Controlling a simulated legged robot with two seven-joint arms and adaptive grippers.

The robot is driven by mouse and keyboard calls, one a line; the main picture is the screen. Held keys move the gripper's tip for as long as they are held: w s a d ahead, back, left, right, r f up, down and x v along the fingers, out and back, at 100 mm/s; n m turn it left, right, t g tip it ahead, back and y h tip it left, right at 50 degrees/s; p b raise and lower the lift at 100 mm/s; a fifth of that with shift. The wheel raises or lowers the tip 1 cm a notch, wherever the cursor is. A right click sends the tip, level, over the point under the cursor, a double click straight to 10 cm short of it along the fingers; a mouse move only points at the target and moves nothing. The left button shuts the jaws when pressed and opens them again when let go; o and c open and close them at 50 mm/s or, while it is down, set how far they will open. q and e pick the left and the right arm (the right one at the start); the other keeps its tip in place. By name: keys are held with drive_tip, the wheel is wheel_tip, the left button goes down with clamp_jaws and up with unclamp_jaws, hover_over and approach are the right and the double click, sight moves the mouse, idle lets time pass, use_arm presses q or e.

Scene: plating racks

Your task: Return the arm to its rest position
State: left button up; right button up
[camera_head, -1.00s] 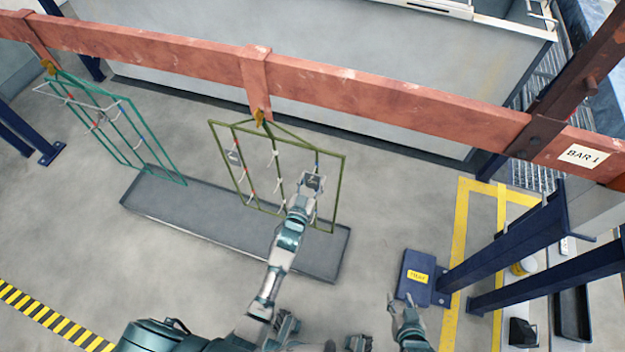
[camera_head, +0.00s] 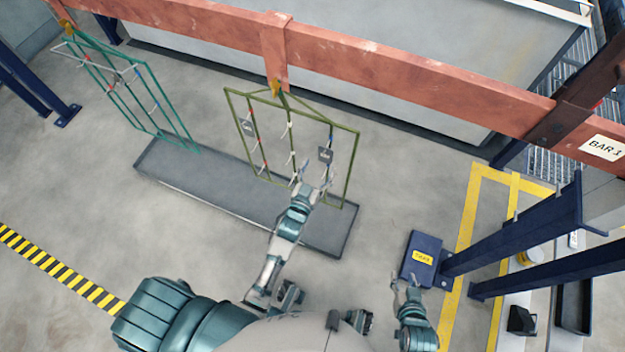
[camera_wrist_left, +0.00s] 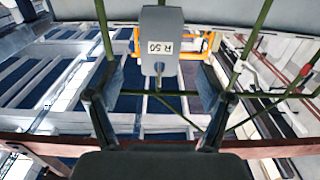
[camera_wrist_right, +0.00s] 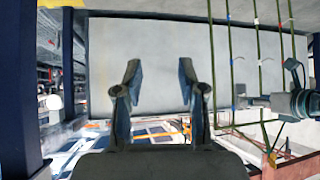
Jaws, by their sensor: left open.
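My left gripper (camera_head: 318,188) is open just below and in front of a grey tag (camera_head: 325,155) hanging on the right side of the olive rack (camera_head: 357,150). In the left wrist view the tag, marked "R 50" (camera_wrist_left: 160,46), is beyond the spread fingers (camera_wrist_left: 160,88), not gripped. Another grey tag (camera_head: 248,127) hangs on the rack's left side. My right gripper (camera_head: 410,292) is low at the right, near the blue box. Its fingers (camera_wrist_right: 160,80) are apart and empty in the right wrist view.
The red bar (camera_head: 400,80) carries the olive rack and a green rack (camera_head: 160,100). A long grey tray (camera_head: 200,190) lies beneath them. The blue box (camera_head: 421,258) and blue posts (camera_head: 520,235) stand at right.

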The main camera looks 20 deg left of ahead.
use_arm(q)
drive_tip(key=s, duration=0.6)
drive_tip(key=s+f+m+g+p, duration=0.1)
drive_tip(key=s+f+g+p, duration=0.35)
drive_tip(key=f, duration=0.45)
drive_tip(key=s+f+g+p, duration=0.35)
drive_tip(key=s+f, duration=0.25)
drive_tip(key=f, duration=0.2)
drive_tip(key=s+a+f+g+p, duration=0.1)
drive_tip(key=s+f+g, duration=0.3)
drive_tip(key=s, duration=0.6)
drive_tip(key=s+a+f+g+p, duration=0.2)
drive_tip(key=s+a+f+g, duration=0.2)
drive_tip(key=s, duration=0.6)
wheel_tip(320, 180, down, 3)
drive_tip(key=shift+a+r+m, duration=0.15)
drive_tip(key=shift+m, duration=0.25)
use_arm(e)
drive_tip(key=s+d+f+g+h, duration=0.1)
drive_tip(key=s+d+f+g, duration=0.1)
drive_tip(key=s+f+g, duration=0.2)
drive_tip(key=s+d+f+g, duration=0.2)
drive_tip(key=s+f, duration=0.9)
drive_tip(key=f, duration=0.7)
drive_tip(key=shift+f+g+h, duration=0.3)
drive_tip(key=shift+g+h, duration=0.1)
drive_tip(key=shift+g, duration=0.5)
drive_tip(key=shift+d, duration=0.15)
